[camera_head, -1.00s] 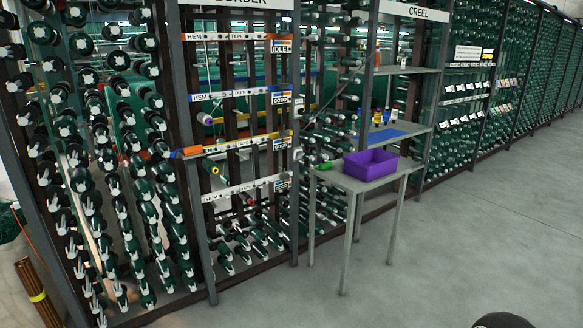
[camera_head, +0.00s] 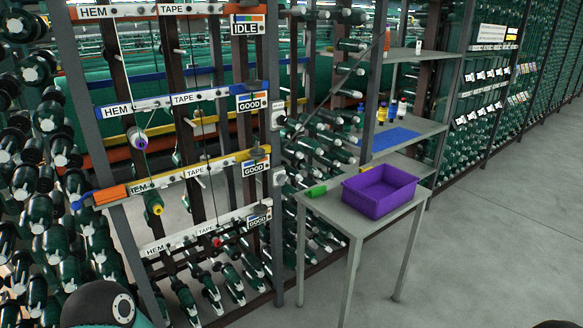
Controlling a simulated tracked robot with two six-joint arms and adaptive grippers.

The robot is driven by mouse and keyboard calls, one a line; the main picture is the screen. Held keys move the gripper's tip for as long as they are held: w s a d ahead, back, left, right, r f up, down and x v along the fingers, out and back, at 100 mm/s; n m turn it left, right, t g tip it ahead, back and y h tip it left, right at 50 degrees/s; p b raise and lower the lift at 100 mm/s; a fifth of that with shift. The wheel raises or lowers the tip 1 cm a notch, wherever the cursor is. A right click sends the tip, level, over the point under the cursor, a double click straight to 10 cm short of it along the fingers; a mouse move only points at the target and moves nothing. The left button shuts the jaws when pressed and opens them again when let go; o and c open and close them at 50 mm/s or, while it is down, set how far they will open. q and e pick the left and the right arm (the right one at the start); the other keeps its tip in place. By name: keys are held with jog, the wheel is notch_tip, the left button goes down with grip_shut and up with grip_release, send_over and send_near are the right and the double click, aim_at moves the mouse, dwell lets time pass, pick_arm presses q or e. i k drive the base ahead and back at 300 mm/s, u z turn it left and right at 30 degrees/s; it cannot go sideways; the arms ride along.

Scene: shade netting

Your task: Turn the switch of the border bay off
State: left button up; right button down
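The border bay (camera_head: 181,99) is the dark rack at left centre with several rows labelled HEM and TAPE. Its rows have blue, yellow and orange bars and small cards reading IDLE or GOOD. Two small pale boxes, an upper one (camera_head: 279,116) and a lower one (camera_head: 279,177), sit on the bay's right post and look like switch boxes. Their knob positions are too small to tell. A dark rounded part of my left arm shows at the bottom left, and a dark sliver at the bottom right edge. Neither gripper is in view.
A grey side table (camera_head: 347,221) stands right of the bay, holding a purple bin (camera_head: 379,191) and a green item (camera_head: 316,190). Shelves behind carry a blue mat (camera_head: 388,138) and small bottles. The floor at right is clear.

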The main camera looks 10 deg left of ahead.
aim_at(282, 180)
jog(key=u, duration=0.35)
jog(key=i, duration=1.6)
jog(key=u, duration=0.45)
